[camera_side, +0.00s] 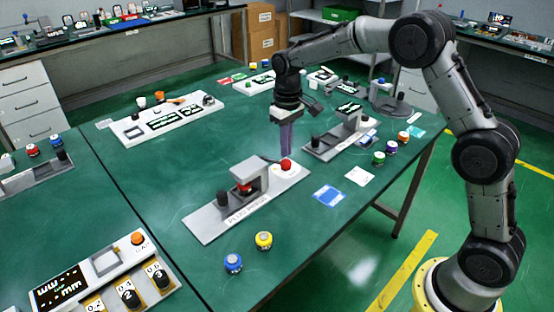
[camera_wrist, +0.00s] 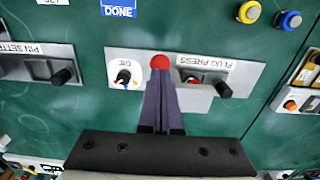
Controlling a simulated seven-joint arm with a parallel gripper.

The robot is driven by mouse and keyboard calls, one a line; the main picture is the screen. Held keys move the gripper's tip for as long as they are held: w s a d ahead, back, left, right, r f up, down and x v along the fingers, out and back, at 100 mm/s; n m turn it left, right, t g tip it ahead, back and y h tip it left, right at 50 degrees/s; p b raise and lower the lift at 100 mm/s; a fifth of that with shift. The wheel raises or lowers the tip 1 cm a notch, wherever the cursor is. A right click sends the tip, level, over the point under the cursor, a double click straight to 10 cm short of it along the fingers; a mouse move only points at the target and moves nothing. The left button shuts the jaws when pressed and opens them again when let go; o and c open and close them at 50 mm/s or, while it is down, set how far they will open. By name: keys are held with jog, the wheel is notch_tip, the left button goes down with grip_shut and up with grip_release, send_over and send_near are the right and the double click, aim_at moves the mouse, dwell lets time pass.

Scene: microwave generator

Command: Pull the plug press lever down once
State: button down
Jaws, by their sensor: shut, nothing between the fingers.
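The plug press (camera_side: 208,222) is a grey base with a raised grey block (camera_side: 250,178), a black knob (camera_side: 222,198) and a red part under the block; in the wrist view it lies right of my fingers, with its label (camera_wrist: 205,62) upside down. A red ball (camera_side: 286,164) sits at the press's far end; it also shows in the wrist view (camera_wrist: 160,62). Which part is the lever is not clear. My gripper (camera_side: 286,153) points down, shut and empty, its tips just above or behind the red ball; contact cannot be told.
A white panel with a dial (camera_wrist: 123,77) adjoins the press. A PIN SETTER station (camera_side: 335,140) stands behind. Yellow (camera_side: 264,240) and blue (camera_side: 233,262) jars stand in front, a blue card (camera_side: 328,195) to the right. The green table is clear left of the press.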

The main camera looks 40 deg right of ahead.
aim_at(286, 162)
jog(key=shift+f, duration=0.6)
jog(key=shift+f, duration=3)
dwell(0.4)
dwell(0.5)
jog(key=shift+r, duration=5.1)
